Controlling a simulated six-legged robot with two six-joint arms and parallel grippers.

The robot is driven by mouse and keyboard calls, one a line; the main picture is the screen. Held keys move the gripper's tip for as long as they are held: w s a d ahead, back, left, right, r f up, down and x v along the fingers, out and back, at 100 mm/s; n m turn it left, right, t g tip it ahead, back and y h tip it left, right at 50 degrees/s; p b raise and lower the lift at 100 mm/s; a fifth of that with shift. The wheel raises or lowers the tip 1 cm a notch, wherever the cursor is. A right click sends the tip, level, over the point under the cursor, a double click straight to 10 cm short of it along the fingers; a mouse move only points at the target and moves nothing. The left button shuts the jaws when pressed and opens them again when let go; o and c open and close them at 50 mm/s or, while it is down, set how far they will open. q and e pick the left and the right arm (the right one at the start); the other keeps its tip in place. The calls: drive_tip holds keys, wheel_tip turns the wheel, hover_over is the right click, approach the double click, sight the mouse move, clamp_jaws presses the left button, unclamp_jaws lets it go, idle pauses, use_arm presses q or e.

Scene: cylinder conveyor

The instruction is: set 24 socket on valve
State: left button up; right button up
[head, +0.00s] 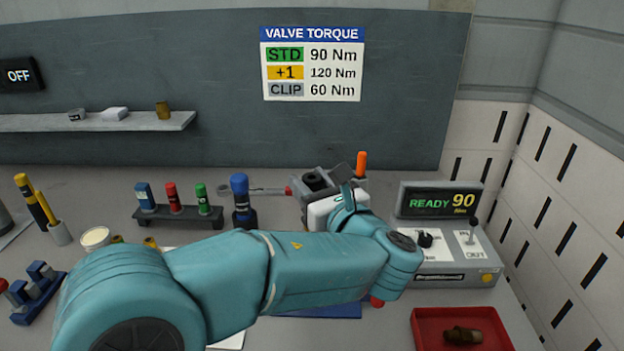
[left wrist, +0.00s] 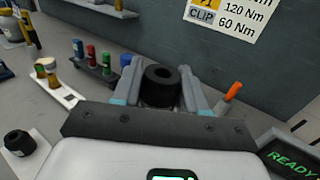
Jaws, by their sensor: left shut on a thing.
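My left gripper (head: 320,188) reaches over the middle of the bench, with my arm crossing in front. In the left wrist view its jaws (left wrist: 162,97) are shut on a black round socket (left wrist: 161,78) with a dark hole facing up. The socket also shows in the head view (head: 317,179); I cannot read a size on it. Another black socket-like ring (left wrist: 18,142) sits on a pale surface at lower left of the left wrist view. I cannot make out the valve for certain; part of the bench is hidden behind my arm. My right gripper is not in view.
A rack (head: 178,215) with blue, red and green pieces stands left of a blue-topped tool (head: 240,200). An orange handle (head: 361,164) rises behind the gripper.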

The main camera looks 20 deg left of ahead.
use_arm(q)
drive_tip(key=shift+w+d+f, duration=0.1)
drive_tip(key=shift+w+f, duration=0.1)
drive_tip(key=shift+f, duration=0.1)
drive_tip(key=shift+s, duration=0.1)
drive_tip(key=shift+r, duration=0.1)
drive_tip(key=shift+w, duration=0.2)
idle(0.4)
drive_tip(key=shift+s+p, duration=0.25)
drive_tip(key=shift+p, duration=0.1)
drive_tip(key=shift+f, duration=0.35)
drive_tip(key=shift+f+b, duration=0.3)
drive_tip(key=shift+b, duration=0.15)
drive_tip(key=shift+f+b, duration=1.2)
drive_tip(key=shift+f, duration=0.55)
